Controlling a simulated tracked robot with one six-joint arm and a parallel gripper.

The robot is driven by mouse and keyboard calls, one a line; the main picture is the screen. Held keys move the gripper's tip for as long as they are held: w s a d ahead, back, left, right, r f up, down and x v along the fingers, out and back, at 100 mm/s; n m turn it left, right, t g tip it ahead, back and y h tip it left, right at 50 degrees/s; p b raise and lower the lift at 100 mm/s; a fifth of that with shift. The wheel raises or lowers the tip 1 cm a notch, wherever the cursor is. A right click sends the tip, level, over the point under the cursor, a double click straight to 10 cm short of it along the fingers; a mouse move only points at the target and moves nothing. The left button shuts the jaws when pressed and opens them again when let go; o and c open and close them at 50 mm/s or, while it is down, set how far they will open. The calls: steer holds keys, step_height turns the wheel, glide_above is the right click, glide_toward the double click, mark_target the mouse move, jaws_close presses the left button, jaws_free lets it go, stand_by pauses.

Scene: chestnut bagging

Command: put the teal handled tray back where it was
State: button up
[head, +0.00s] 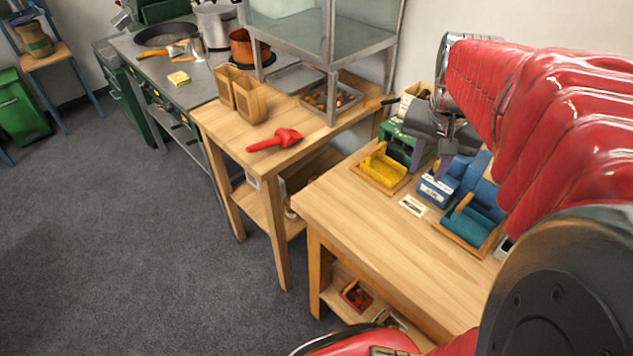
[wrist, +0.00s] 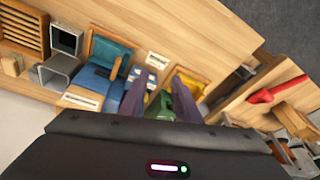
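The teal handled tray (head: 471,224) lies at the right of the near wooden table, within a wooden-edged base, with a wooden handle (head: 463,204) across it. In the wrist view the teal tray (wrist: 110,48) is at upper left, beside the fingers. My gripper (head: 432,168) hangs over the back of the table, behind and left of the teal tray. In the wrist view my gripper (wrist: 163,80) has its two grey-purple fingers apart with nothing seen held between them. The teal tray is apart from the fingers.
A yellow handled tray (head: 383,170) sits at the table's left on a wooden base. A blue box (head: 436,188) and a green container (head: 398,142) stand near the gripper. A small card (head: 413,205) lies in front. The table's front is bare. A red scoop (head: 274,140) lies on the farther table.

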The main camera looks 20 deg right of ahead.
steer(key=s+a+n+t+y, duration=0.1)
steer(key=a+n, duration=0.3)
steer(key=a, duration=0.7)
steer(key=s+a+n+t, duration=0.2)
steer(key=a+n, duration=0.3)
steer(key=a, duration=0.7)
steer(key=shift+s+y, duration=0.4)
steer(key=shift+s, duration=0.5)
